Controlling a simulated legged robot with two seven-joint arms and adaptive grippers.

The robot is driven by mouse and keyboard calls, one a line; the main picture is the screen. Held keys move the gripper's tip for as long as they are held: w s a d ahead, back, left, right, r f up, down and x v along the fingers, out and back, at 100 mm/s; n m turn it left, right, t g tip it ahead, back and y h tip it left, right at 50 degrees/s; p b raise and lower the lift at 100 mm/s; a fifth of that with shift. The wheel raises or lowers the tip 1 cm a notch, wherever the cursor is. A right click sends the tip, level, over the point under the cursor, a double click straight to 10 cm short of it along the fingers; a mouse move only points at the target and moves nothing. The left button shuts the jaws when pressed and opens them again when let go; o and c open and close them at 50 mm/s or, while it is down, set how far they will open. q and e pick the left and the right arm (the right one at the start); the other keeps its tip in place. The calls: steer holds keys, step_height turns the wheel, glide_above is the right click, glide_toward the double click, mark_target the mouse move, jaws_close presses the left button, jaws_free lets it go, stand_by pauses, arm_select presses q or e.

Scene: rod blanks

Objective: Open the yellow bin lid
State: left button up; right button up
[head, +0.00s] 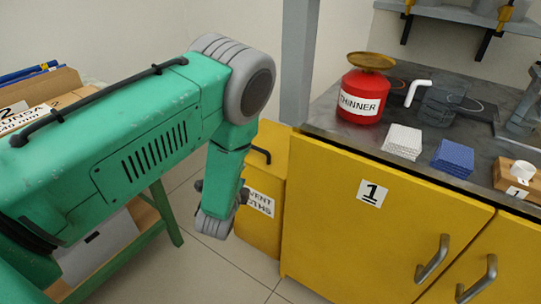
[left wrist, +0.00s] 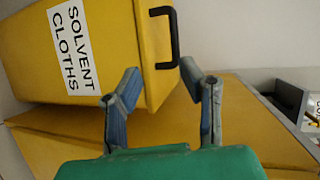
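The yellow bin (head: 263,225) stands on the floor beside the yellow cabinet, partly hidden by my left arm. Its yellow lid (head: 270,138) looks shut and has a black handle (head: 262,153). In the left wrist view the bin (left wrist: 112,30) appears turned sideways, with a "SOLVENT CLOTHS" label (left wrist: 75,48), and the black handle (left wrist: 173,42) lies just beyond the fingertips. My right gripper is not in view.
The yellow cabinet (head: 335,225) stands right of the bin. Its grey worktop (head: 325,118) holds a red thinner can (head: 364,98), a white stack (head: 403,141) and a blue stack (head: 453,158). A green-framed bench (head: 165,215) stands left. Some floor (head: 205,262) is clear.

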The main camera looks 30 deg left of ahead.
mark_target(256, 149)
arm_select(q)
steer(key=shift+m+t, duration=0.4)
steer(key=shift+m, duration=0.1)
steer(key=b+x, duration=0.1)
steer(key=x, duration=0.4)
steer(key=b+x, duration=0.2)
steer(key=x, duration=0.2)
steer(key=r+b+x, duration=0.1)
steer(key=x, duration=0.4)
steer(key=shift+w+d+b, duration=0.35)
steer(key=shift+w+b, duration=0.05)
steer(key=shift+w, duration=0.1)
steer(key=shift+w+d+r, duration=0.1)
steer(key=shift+w, duration=0.3)
steer(key=shift+a, duration=0.45)
steer(key=shift+f, duration=0.2)
jaws_close()
steer(key=shift+d, duration=0.15)
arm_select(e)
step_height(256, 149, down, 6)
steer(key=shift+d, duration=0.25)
